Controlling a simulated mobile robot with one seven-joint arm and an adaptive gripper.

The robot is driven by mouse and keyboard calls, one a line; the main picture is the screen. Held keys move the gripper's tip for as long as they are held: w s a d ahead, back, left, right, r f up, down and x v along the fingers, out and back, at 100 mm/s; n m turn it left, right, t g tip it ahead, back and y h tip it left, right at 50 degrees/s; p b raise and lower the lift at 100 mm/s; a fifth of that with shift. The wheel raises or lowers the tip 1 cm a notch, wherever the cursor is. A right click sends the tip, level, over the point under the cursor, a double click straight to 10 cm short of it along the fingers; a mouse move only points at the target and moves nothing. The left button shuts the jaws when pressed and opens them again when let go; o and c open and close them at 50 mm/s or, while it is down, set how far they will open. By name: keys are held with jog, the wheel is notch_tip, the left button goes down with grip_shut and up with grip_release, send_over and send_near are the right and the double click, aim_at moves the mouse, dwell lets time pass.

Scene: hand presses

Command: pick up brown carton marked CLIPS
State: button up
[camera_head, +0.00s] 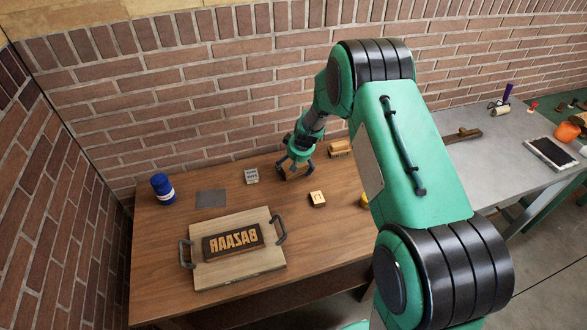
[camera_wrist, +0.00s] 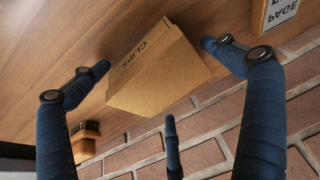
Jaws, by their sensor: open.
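The brown carton marked CLIPS (camera_wrist: 150,82) stands on the wooden table in the middle of the wrist view, with its lettering on one upper edge face. My gripper (camera_wrist: 158,74) is open around it, with one finger on the left, one on the right and a third below in the picture. I see no clear grip on the carton. In the head view my gripper (camera_head: 296,166) is low over the back of the table, and the carton is mostly hidden by it.
A lettered box (camera_wrist: 276,14) stands right of the carton in the wrist view. A brush-like block (camera_wrist: 85,142) is at lower left. The brick wall (camera_wrist: 205,120) is close behind. In the head view, a BAZAAR board (camera_head: 233,242) lies on a tray (camera_head: 265,272), and a blue jar (camera_head: 162,188) stands left.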

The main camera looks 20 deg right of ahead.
dwell(0.5)
jog(key=c, duration=1.3)
jog(key=shift+r, duration=0.1)
jog(key=shift+r+p, duration=0.3)
jog(key=shift+r, duration=0.5)
notch_tip(320, 180, up, 2)
jog(key=shift+r, duration=0.1)
jog(key=s, duration=0.5)
jog(key=s+a, duration=0.1)
jog(key=s, duration=0.4)
jog(key=s+r, duration=0.1)
jog(key=s, duration=0.5)
jog(key=shift+a+p, duration=0.15)
jog(key=shift+p, duration=0.15)
